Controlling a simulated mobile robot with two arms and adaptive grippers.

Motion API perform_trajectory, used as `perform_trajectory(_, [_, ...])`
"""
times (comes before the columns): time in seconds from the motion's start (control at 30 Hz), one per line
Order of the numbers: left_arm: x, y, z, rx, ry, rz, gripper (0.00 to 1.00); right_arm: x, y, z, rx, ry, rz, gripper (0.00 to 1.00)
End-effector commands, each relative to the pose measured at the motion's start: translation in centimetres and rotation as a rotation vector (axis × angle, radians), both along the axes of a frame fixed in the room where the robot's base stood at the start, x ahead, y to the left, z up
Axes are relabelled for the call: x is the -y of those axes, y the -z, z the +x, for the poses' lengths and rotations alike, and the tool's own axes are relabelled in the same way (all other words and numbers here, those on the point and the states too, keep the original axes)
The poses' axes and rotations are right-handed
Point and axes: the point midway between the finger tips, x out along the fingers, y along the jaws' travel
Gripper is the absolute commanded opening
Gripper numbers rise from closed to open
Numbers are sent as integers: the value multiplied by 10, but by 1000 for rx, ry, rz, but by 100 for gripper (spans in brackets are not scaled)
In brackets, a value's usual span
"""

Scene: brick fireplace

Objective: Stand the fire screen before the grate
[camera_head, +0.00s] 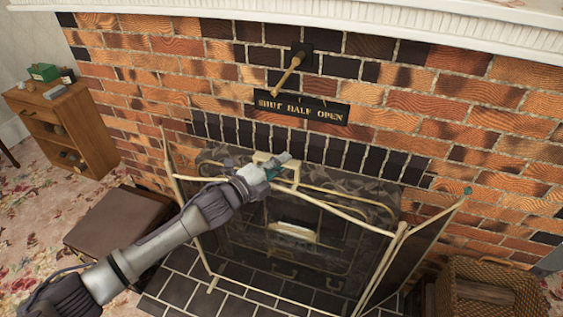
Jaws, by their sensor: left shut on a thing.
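The fire screen (322,208) has a pale brass frame and dark see-through mesh. It is upright in front of the fireplace opening, with its right panel (412,255) angled out towards me and a narrow left panel at its other side. My left gripper (272,171) is shut on the handle at the middle of its top rail. The screen's lower edge is over the dark hearth tiles; I cannot tell whether all its feet touch. The grate shows only dimly through the mesh, with a pale object (294,231) there. My right gripper is out of view.
A brown padded stool (118,228) stands left of the hearth, under my left arm. A wicker basket (490,285) stands close to the right panel. A damper lever (289,75) and its sign (301,107) are above the opening. A small wooden shelf (72,130) is at far left.

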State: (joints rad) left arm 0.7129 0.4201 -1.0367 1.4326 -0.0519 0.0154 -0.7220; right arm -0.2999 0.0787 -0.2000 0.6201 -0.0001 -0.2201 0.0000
Motion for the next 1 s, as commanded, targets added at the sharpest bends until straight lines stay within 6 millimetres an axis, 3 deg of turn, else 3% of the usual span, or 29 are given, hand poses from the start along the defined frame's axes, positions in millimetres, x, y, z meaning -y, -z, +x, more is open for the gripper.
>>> perform_trajectory(0.03, [2,-8,1,13,4,-8,0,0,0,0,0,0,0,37])
perform_trajectory(1.0, [1,4,1,12,4,-8,0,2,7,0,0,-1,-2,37])
